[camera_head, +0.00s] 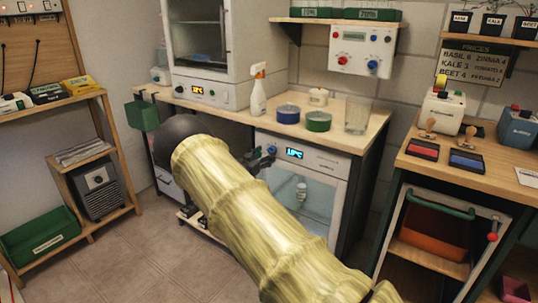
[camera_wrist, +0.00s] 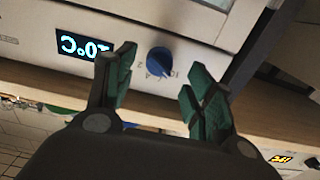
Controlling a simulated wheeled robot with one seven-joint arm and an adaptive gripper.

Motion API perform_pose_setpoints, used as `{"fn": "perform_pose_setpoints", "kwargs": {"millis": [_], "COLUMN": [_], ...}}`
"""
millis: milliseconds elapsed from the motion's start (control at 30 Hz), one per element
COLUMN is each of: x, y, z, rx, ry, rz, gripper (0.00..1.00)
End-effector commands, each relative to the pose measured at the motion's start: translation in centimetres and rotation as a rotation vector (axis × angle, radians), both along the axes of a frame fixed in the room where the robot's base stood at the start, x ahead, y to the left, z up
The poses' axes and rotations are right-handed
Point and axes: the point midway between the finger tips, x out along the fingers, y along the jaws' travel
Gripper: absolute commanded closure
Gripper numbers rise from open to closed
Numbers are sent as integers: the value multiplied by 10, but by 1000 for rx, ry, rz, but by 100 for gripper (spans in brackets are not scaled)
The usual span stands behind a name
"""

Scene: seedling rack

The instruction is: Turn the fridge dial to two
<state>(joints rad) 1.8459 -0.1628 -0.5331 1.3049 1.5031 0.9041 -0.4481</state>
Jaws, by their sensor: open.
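The fridge (camera_head: 300,190) stands under the wooden counter, with a glass door and a lit blue display (camera_head: 294,153). Its blue dial (camera_head: 271,149) is at the left of the display. In the wrist view, which is upside down, the round blue dial (camera_wrist: 161,60) sits on the pale panel beside the display (camera_wrist: 82,44). Small numbers ring the dial, a 2 among them; its exact setting is hard to read. My gripper (camera_wrist: 160,74) is open and empty, its green-padded fingers either side of the dial in the picture, apparently short of it. It also shows beside the dial in the head view (camera_head: 262,160).
The counter edge (camera_wrist: 250,120) runs just above the fridge panel. On the counter (camera_head: 340,130) stand a spray bottle (camera_head: 258,92), blue and green round containers, a glass and an incubator (camera_head: 208,92) with an orange display.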

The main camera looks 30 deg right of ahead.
Motion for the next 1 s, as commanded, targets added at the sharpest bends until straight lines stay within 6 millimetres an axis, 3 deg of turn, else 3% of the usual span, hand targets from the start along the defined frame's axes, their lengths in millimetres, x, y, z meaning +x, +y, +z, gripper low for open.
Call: {"fn": "perform_pose_setpoints", "kwargs": {"millis": [300, 667, 900, 1000], "x": [12, 13, 13, 13], "y": [-29, -32, -32, -32], "z": [-1, 0, 0, 0], "rx": [0, 0, 0, 0], "ry": [-1, 0, 0, 0], "rz": [-1, 0, 0, 0], "gripper": [46, 46, 90, 92]}}
